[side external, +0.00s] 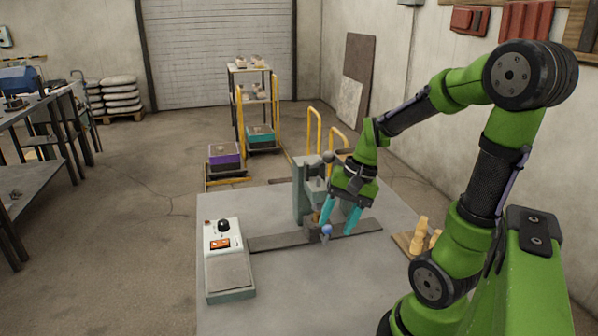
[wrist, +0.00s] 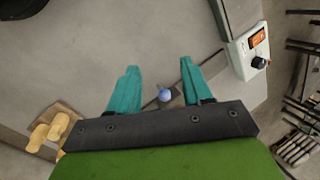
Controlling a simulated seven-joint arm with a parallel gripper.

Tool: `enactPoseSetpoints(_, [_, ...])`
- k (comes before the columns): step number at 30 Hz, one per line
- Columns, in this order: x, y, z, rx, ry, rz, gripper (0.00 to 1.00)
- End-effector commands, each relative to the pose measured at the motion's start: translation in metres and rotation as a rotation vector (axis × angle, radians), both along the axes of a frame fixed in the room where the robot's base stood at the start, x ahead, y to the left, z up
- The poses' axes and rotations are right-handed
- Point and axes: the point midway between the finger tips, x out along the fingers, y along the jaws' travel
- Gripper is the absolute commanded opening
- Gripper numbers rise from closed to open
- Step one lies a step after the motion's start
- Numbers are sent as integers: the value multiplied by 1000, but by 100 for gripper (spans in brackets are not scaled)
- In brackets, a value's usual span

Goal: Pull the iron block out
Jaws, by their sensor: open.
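My gripper (side external: 337,226) is open, its two teal fingers pointing down over the right half of the table. In the wrist view the fingers of my gripper (wrist: 159,69) are spread apart with nothing clearly held. A small blue ball knob (side external: 326,230) sits low by the fingertips; the blue knob (wrist: 165,95) also shows between the fingers in the wrist view. A grey-green machine (side external: 300,190) stands just behind and left of the fingers. I cannot clearly make out an iron block; the fingers and machine parts partly hide that spot.
A dark flat bar (side external: 278,241) runs across the table (side external: 285,295). A control box (side external: 226,262) with a black knob and orange switch stands at left. Pale wooden pieces (side external: 421,232) stand on a board at right. The table's front is clear.

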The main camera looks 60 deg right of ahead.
Motion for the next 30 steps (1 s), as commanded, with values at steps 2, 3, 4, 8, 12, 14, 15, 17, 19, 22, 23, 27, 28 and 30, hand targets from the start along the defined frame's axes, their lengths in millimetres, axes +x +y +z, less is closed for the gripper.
enactPoseSetpoints(2, [-16, -25, -22, 152, 93, -179, 49])
enactPoseSetpoints(3, [-24, -35, -30, 231, 129, -262, 49])
enactPoseSetpoints(4, [-29, -42, -36, 292, 150, -328, 49])
enactPoseSetpoints(8, [-54, -71, -59, 564, 204, -607, 49])
enactPoseSetpoints(12, [-74, -102, -76, 837, 181, -878, 49])
enactPoseSetpoints(14, [-80, -115, -80, 932, 150, -969, 49])
enactPoseSetpoints(15, [-82, -123, -81, 989, 125, -1019, 49])
enactPoseSetpoints(17, [-80, -133, -78, 1053, 78, -1064, 49])
enactPoseSetpoints(19, [-72, -141, -69, 1094, 26, -1073, 49])
enactPoseSetpoints(22, [-64, -145, -59, 1131, -24, -1070, 49])
enactPoseSetpoints(23, [-62, -145, -58, 1138, -31, -1068, 49])
enactPoseSetpoints(27, [-53, -139, -60, 1143, -39, -1057, 49])
enactPoseSetpoints(28, [-50, -137, -62, 1143, -38, -1058, 49])
enactPoseSetpoints(30, [-41, -130, -66, 1143, -37, -1058, 49])
